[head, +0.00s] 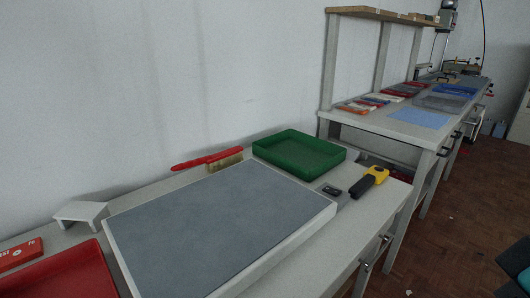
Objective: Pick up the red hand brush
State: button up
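The red hand brush (207,160) lies at the back of the near bench, close to the wall, just behind the grey board. Its red handle points left and its tan bristles (226,162) face the front at the right end. The green tray is just to its right. My gripper is not in view.
A large grey board with a white frame (220,226) fills the bench middle. A green tray (300,153), a yellow and black tool (370,181), a white stand (82,213) and a red tray (66,277) surround it. A second bench (420,117) stands further right.

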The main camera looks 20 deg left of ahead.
aim_at(216, 158)
jog(key=z, duration=0.05)
jog(key=i, duration=1.1)
jog(key=u, duration=2.55)
